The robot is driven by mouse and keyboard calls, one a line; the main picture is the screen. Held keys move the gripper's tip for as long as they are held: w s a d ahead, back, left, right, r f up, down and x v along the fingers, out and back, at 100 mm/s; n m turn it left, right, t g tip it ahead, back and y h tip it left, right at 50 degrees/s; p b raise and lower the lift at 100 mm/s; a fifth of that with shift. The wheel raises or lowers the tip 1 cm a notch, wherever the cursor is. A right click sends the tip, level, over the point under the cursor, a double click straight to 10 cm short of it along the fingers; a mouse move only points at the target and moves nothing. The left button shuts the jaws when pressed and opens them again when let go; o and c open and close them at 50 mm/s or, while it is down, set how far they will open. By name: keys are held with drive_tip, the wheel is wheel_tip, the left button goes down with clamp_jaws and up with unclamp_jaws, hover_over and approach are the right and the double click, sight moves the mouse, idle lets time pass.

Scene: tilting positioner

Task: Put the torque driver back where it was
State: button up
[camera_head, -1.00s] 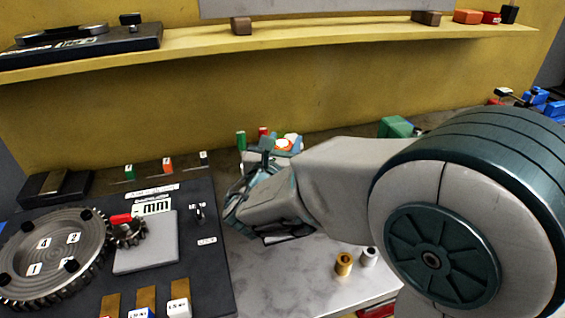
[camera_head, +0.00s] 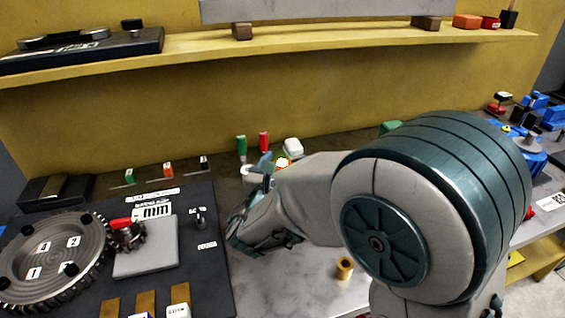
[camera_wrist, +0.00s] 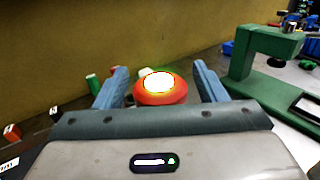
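The torque driver shows as a round orange-red cap with a bright, washed-out white top (camera_wrist: 160,88) between the two blue-grey fingers of my gripper (camera_wrist: 160,80) in the wrist view. In the head view its orange and white top (camera_head: 283,163) shows just behind my wrist. The driver's shaft and tip are hidden from both views. My gripper is above the grey bench, right of the dark gear board (camera_head: 215,285).
A green bottle (camera_head: 241,146), a red bottle (camera_head: 263,143) and a white block (camera_head: 293,147) stand near the yellow wall. A brass cylinder (camera_head: 344,268) stands in front of my arm. A green press (camera_wrist: 260,62) stands right of my gripper in the wrist view.

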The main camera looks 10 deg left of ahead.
drive_tip(key=shift+r, duration=0.1)
drive_tip(key=shift+r, duration=0.1)
drive_tip(key=s+b, duration=0.1)
drive_tip(key=s, duration=1.1)
drive_tip(key=d+f+m+g+h, duration=0.2)
drive_tip(key=d+m+g+h, duration=0.4)
drive_tip(key=d, duration=0.5)
drive_tip(key=d+f+m+g+h, duration=0.2)
drive_tip(key=d+m+g, duration=0.2)
drive_tip(key=d+m, duration=0.65)
drive_tip(key=s+d+f+m+g+y, duration=0.1)
drive_tip(key=s+d+m+y, duration=0.3)
drive_tip(key=m, duration=0.5)
drive_tip(key=s+d+f+m+g+y, duration=0.2)
drive_tip(key=s+d+m+g+y, duration=0.1)
drive_tip(key=m, duration=0.7)
drive_tip(key=shift+s+d+g+y, duration=0.4)
drive_tip(key=shift+s+g+y, duration=0.15)
drive_tip(key=shift+y, duration=0.25)
